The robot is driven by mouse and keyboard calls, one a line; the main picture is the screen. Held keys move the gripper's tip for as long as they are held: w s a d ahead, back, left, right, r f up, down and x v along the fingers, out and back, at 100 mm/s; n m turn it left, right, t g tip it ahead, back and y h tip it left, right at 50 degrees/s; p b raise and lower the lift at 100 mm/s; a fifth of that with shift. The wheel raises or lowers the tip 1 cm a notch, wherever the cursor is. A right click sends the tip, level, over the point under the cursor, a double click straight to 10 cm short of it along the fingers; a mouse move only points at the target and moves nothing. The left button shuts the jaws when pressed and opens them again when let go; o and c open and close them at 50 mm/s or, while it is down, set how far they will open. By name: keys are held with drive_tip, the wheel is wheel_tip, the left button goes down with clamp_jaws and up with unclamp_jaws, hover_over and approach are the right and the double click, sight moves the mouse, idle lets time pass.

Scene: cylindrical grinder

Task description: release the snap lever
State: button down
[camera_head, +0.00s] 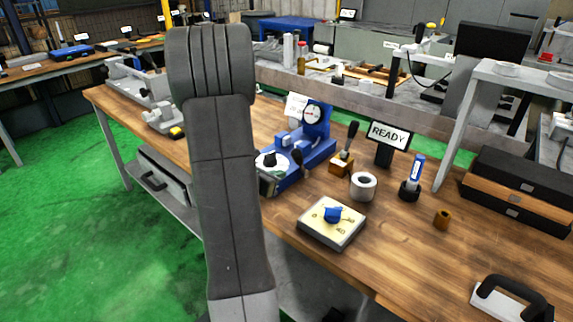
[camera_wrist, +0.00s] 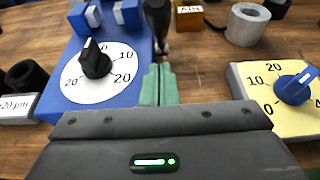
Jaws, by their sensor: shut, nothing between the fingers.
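A blue gauge fixture (camera_head: 318,150) with a round dial stands on the wooden bench in the head view. A black-handled lever (camera_head: 297,158) stands at its front right side. In the wrist view this lever (camera_wrist: 157,18) rises just beyond my fingertips, at the right edge of the blue body (camera_wrist: 60,65). A white scale disc with a black pointer knob (camera_wrist: 97,62) lies left of my fingers. My gripper (camera_wrist: 159,72) has its green fingers shut and empty, with their tips close to the lever's foot; I cannot tell whether they touch. The head view does not show my gripper.
Right of my fingers is a cream panel with a blue knob (camera_wrist: 293,88), also in the head view (camera_head: 332,214). A grey ring (camera_head: 363,186), an orange block with its own black handle (camera_head: 341,164) and a READY sign (camera_head: 388,136) stand nearby.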

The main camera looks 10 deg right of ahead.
sight(300, 164)
drive_tip(key=shift+w+d+r+p, duration=0.3)
drive_tip(key=shift+w+d+r, duration=0.1)
drive_tip(key=shift+w+d, duration=0.35)
drive_tip(key=shift+w+d+r+p, duration=0.25)
drive_tip(key=shift+w+d+r, duration=0.2)
drive_tip(key=shift+d, duration=0.45)
drive_tip(key=shift+w+r, duration=0.1)
